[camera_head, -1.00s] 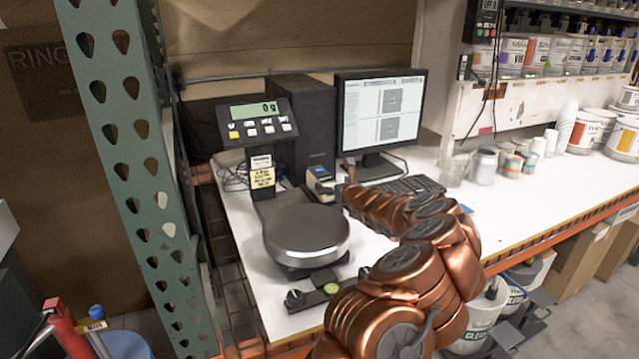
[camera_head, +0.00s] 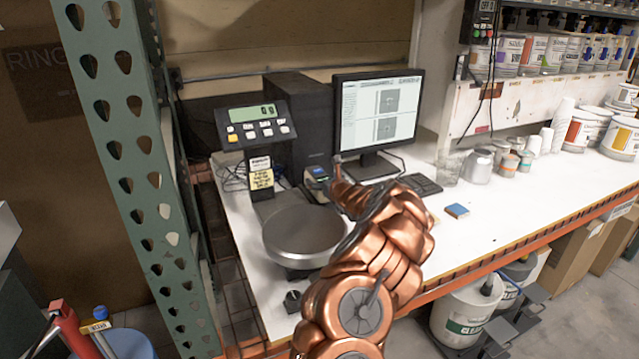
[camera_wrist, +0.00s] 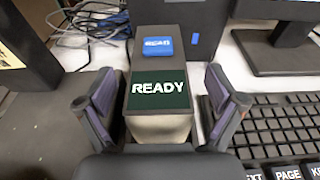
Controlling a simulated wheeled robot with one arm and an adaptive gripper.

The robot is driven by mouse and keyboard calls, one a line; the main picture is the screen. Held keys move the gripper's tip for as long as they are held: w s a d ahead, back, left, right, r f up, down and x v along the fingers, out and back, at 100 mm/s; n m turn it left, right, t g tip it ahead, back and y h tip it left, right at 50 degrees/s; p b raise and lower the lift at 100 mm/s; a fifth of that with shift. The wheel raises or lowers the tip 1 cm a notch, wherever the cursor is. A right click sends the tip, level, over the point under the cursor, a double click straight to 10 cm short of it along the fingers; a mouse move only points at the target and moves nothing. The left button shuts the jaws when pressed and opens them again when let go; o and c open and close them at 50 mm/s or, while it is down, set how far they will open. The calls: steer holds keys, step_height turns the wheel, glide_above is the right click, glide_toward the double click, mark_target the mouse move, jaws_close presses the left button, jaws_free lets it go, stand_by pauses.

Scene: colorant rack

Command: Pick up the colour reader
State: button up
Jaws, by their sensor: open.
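The colour reader (camera_wrist: 160,85) is a small upright box with a dark READY screen, a blue READ button and a pale lower body. In the wrist view it stands between the two fingers of my gripper (camera_wrist: 160,115), which are open, one on each side. I cannot tell whether either finger touches it. In the head view the colour reader (camera_head: 317,181) shows behind the scale, left of the monitor. My copper-coloured arm reaches toward it, and the fingers are mostly hidden there.
A scale with a round pan (camera_head: 304,234) and raised display (camera_head: 256,124) stands at left. A monitor (camera_head: 378,112) and keyboard (camera_wrist: 280,130) are at right. A small blue-topped block (camera_head: 457,211) lies on the white bench (camera_head: 500,225). Cups and cans stand farther right.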

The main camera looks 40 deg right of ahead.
steer(key=shift+w+f, duration=0.15)
steer(key=shift+w, duration=0.2)
steer(key=c, duration=1.6)
steer(key=shift+c, duration=0.7)
steer(key=shift+r, duration=0.25)
